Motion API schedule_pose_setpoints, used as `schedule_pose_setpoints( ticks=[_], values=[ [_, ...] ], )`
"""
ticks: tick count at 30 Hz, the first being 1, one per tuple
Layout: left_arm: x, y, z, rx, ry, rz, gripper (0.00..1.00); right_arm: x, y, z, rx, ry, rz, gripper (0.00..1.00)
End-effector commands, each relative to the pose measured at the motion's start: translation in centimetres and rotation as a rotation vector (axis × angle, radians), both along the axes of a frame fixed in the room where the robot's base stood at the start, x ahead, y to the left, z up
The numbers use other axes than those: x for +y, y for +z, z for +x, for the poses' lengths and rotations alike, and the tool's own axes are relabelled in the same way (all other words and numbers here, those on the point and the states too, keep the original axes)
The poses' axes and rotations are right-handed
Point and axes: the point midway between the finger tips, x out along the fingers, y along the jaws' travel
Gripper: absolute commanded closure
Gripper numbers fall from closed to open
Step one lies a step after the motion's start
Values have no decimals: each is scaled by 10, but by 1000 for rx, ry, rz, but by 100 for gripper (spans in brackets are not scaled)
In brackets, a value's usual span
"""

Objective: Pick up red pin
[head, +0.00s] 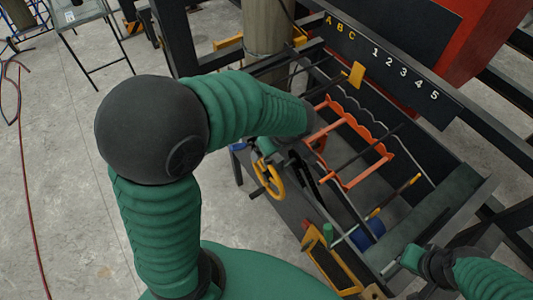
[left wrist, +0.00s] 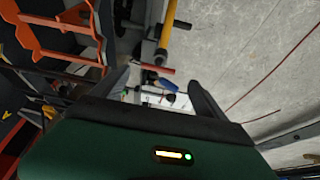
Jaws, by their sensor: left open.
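A red pin (left wrist: 157,69), a short red rod, lies across the gap beyond my left fingertips in the left wrist view. My left gripper (left wrist: 158,77) is open, with one dark finger on each side of this gap and nothing held between them. In the head view my left arm reaches over the rebar cage station, and the left gripper (head: 304,174) points down beside the yellow handwheel (head: 271,181). I cannot make out the red pin for certain in the head view. My right gripper (head: 402,262) is at the lower right near the station's front edge; its jaws are unclear.
An orange rack (head: 370,170) with dark bars stands inside the station, below a panel (head: 390,72) marked with letters and numbers. A blue piece (left wrist: 168,86) lies just below the red pin. Open concrete floor is at left.

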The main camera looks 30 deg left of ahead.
Motion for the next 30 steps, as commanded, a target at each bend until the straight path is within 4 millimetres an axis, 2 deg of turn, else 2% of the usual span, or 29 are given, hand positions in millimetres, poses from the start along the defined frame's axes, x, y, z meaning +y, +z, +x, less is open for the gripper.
schedule_pose_setpoints(
  ticks=[1, 8, 13, 16, 21, 23, 30],
  values=[
    [3, -10, 2, 4, 1, 2, 16, 0, -1, 0, 0, 0, 0, 77],
    [13, -33, 5, 3, -1, 0, 16, 0, 3, 0, 0, -1, 0, 77],
    [24, -63, 10, 2, 0, 0, 16, 0, 4, 0, -1, -1, 0, 77],
    [27, -70, 13, -1, -1, -2, 16, 0, 4, 0, 0, -1, 0, 77],
    [26, -70, 13, -3, -1, 0, 16, 0, 4, 0, 0, 0, 0, 77],
    [26, -69, 13, -3, -1, 0, 22, 0, 4, 0, 0, 0, 0, 77],
    [26, -69, 13, -2, -1, 0, 53, 0, 4, 0, 0, -1, 0, 77]
  ],
)
